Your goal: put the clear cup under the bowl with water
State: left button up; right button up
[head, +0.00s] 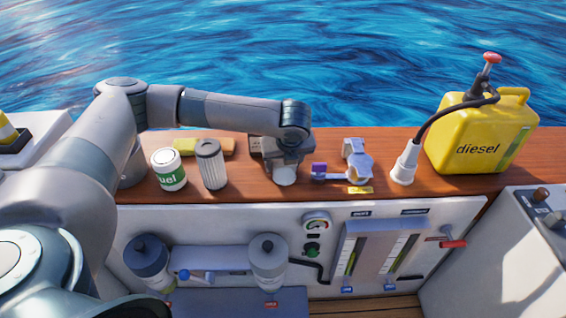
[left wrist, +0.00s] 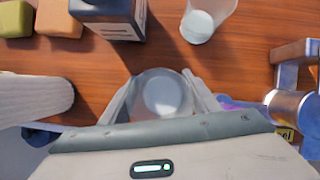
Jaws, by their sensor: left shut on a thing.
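My left gripper (head: 286,165) is over the wooden ledge, its fingers pointing down. In the left wrist view the gripper (left wrist: 162,100) is shut on a clear cup (left wrist: 163,88), one finger on each side. The cup shows as a pale shape (head: 285,176) below the gripper in the head view. A second clear cup (left wrist: 203,22) stands just beyond it. Two filter units with bowls hang on the white panel below the ledge, a left one (head: 150,258) and a right one (head: 268,262). I cannot tell which bowl holds water. My right gripper is out of view.
A dark box (left wrist: 112,18) is near the cups. Gauges (head: 375,255) sit on the panel.

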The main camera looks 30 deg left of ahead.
pick_arm(q)
jog(key=o, duration=1.1)
jog(key=shift+f, duration=0.1)
jog(key=v, duration=1.2)
